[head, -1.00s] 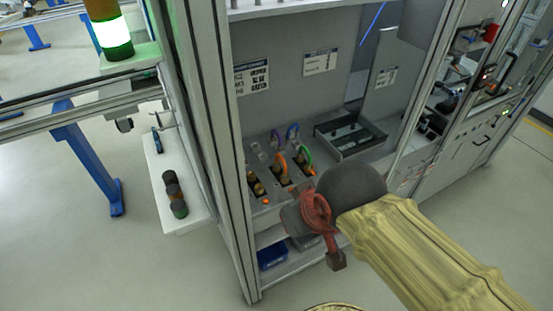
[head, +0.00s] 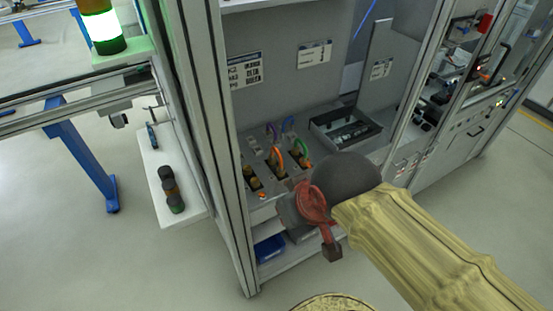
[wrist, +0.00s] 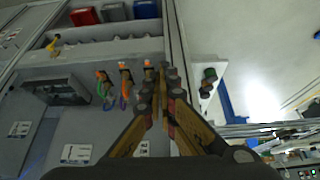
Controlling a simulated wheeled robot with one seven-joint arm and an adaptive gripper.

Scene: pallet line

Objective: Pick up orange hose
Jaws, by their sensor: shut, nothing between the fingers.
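The orange hose (head: 280,157) is a thin loop on the grey fitting panel inside the machine bay, in the middle of a group of coloured hoses. In the wrist view the orange hose (wrist: 123,98) hangs from a brass-coloured fitting, just left of the fingers. My gripper (wrist: 163,78) is shut and empty, with its fingertips beside the row of fittings and apart from the hose. In the head view my gripper (head: 302,208) is in front of the panel, below and right of the hose; its fingertips are hard to make out there.
A green hose (head: 304,149) loops right beside the orange one, and a purple hose (head: 271,131) is behind. A black tray (head: 345,128) lies to the right. The bay's upright frame post (head: 220,150) stands at left. A blue bin (head: 269,248) sits on the shelf below.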

